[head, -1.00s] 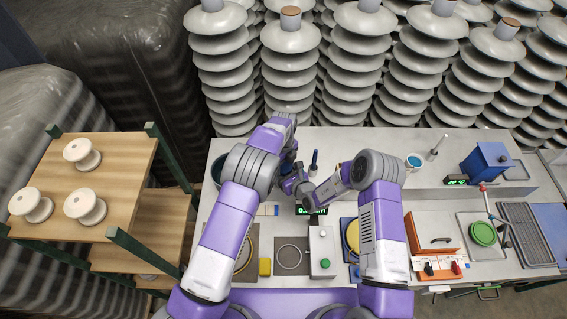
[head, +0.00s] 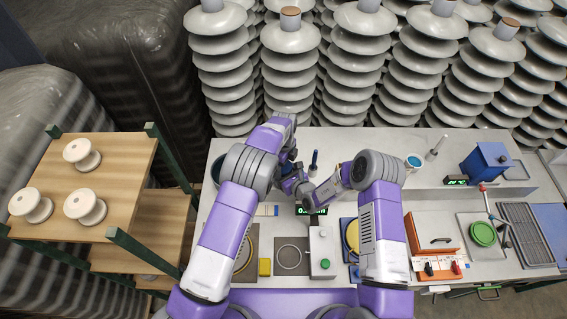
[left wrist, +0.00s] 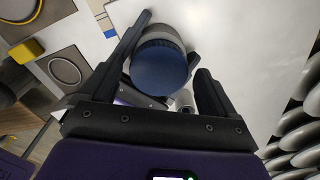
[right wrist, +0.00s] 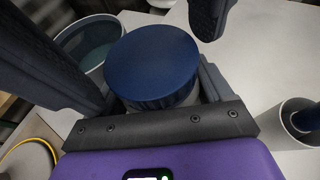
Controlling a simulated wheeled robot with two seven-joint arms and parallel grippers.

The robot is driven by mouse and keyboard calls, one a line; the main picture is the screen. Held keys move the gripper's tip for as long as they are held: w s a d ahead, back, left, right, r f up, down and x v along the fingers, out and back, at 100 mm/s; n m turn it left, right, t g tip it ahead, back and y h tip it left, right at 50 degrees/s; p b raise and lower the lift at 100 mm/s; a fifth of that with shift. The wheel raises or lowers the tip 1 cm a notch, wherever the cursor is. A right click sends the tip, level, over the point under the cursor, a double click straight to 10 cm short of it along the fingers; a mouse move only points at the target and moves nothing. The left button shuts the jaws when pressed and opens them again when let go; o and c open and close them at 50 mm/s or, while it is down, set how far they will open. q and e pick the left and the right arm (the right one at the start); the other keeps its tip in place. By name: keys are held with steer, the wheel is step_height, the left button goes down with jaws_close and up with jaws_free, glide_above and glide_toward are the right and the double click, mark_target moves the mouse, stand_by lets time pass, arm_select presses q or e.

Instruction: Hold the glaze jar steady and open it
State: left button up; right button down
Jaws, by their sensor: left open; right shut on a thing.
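The glaze jar has a grey body (left wrist: 158,34) and a dark blue ribbed lid (right wrist: 152,62). The lid also shows in the left wrist view (left wrist: 160,70). In the head view my arms hide the jar. My right gripper (right wrist: 165,85) is shut on the jar's body, below the lid. My left gripper (left wrist: 176,45) is open, with one finger on each side of the jar and a visible gap beside the lid. In the head view both grippers meet near the middle of the bench, the left one (head: 297,187) showing best.
In the right wrist view an open container (right wrist: 88,45) stands behind the jar, and a white cup (right wrist: 292,125) holding something dark blue stands at right. The bench (head: 385,145) also carries a yellow block (head: 265,267), a green-lit display (head: 312,210) and an orange box (head: 430,238).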

arm_select(q)
step_height(320, 180, up, 4)
steer(key=shift+r, duration=0.2)
steer(key=shift+c, duration=0.3)
step_height(320, 180, up, 2)
steer(key=shift+r+m, duration=0.15)
steer(key=shift+m, duration=0.85)
steer(key=shift+r+m, duration=0.4)
steer(key=shift+m, duration=0.3)
step_height(320, 180, down, 8)
steer(key=shift+r, duration=0.2)
steer(key=c, duration=1.1)
steer(key=shift+n, duration=1.7)
